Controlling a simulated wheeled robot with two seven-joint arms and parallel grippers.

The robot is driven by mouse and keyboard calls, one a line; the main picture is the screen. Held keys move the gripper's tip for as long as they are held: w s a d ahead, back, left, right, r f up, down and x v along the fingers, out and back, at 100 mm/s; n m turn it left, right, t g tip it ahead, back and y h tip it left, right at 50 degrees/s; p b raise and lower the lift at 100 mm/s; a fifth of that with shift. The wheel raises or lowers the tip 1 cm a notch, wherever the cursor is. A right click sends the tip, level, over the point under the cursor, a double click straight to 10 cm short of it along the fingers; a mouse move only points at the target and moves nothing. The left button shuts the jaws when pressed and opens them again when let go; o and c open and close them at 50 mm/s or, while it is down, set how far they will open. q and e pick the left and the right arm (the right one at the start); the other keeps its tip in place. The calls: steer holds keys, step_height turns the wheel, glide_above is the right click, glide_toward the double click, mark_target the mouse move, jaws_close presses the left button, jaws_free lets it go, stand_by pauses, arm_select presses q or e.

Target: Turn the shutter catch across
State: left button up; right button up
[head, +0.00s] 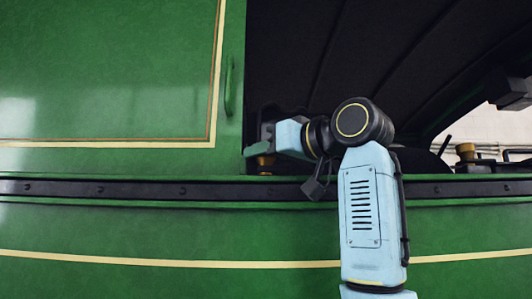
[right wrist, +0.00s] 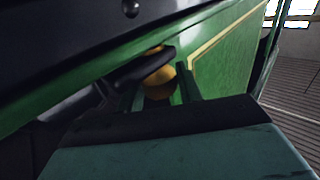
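The shutter catch, a brass knob with a dark bar, shows low at the opening's left edge in the head view (head: 264,161). In the right wrist view its brass part (right wrist: 160,82) sits under the dark bar (right wrist: 140,68). My right gripper (head: 256,152) reaches in from the right and is at the catch. In the right wrist view its two fingers (right wrist: 164,90) stand on either side of the brass, with the knob between them. Whether they press on it cannot be told. The fingertips are partly hidden. My left gripper is in neither view.
A green panel with a cream line (head: 110,70) and a green handle (head: 229,86) is left of the dark opening (head: 290,50). A black riveted rail (head: 120,189) runs below. Another brass fitting (head: 465,152) stands at the right. My right arm covers part of the sill.

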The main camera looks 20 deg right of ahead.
steer(key=c, duration=0.5)
steer(key=shift+n+g+y, duration=0.3)
steer(key=shift+g+y, duration=0.1)
steer(key=shift+y, duration=0.1)
steer(key=shift+r+n+g+y, duration=0.1)
steer(key=shift+n+g+y, duration=2.4)
steer(key=shift+g+y, duration=0.1)
steer(key=shift+g, duration=0.3)
steer(key=o, duration=1)
steer(key=shift+c, duration=0.2)
steer(key=b+v, duration=0.3)
steer(key=v, duration=1)
steer(key=shift+d+f+b, duration=0.3)
steer(key=shift+b, duration=0.05)
